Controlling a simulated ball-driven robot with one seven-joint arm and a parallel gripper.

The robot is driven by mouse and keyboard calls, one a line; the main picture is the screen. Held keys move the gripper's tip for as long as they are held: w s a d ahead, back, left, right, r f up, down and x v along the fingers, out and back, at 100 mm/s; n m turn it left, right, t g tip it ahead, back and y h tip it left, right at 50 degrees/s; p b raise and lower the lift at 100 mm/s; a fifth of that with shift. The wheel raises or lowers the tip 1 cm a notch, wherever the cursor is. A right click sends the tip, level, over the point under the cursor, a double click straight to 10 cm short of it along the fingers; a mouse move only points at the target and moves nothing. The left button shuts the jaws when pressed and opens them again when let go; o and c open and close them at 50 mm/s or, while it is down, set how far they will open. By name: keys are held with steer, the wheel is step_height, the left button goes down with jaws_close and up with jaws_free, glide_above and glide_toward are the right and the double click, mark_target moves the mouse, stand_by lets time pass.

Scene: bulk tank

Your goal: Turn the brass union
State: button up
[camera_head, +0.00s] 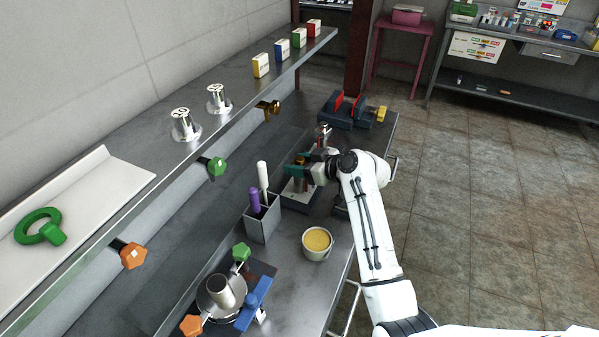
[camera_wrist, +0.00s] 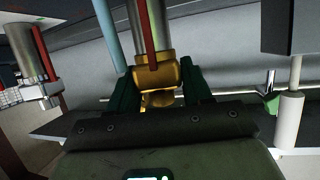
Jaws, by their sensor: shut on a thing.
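The brass union (camera_wrist: 155,76) is a gold-coloured fitting below a grey metal pipe with a red stripe, in the middle of the wrist view. My gripper (camera_wrist: 158,92) has its dark green fingers on either side of it, shut on it. In the head view my gripper (camera_head: 308,170) is at the end of the white arm, over a light base on the bench. There the brass union (camera_head: 300,160) is small and partly hidden by the gripper.
A grey holder (camera_head: 262,220) with a purple and a white handle stands near the gripper, with a bowl of yellow stuff (camera_head: 317,241) in front. A blue and red vise (camera_head: 345,108) is behind. The shelf (camera_head: 235,115) runs along the left. Open floor lies to the right.

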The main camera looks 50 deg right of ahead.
steer(key=shift+f+n+g+y+b, duration=0.1)
steer(key=shift+n+g+y+b, duration=0.2)
steer(key=shift+n+y+b, duration=0.75)
steer(key=shift+y, duration=0.25)
steer(key=o, duration=1)
steer(key=shift+c, duration=0.2)
steer(key=b+v, duration=0.1)
steer(key=v, duration=0.9)
steer(key=shift+s+r+b, duration=0.25)
steer(key=shift+s+b, duration=0.05)
steer(key=shift+b, duration=0.05)
steer(key=shift+d, duration=0.1)
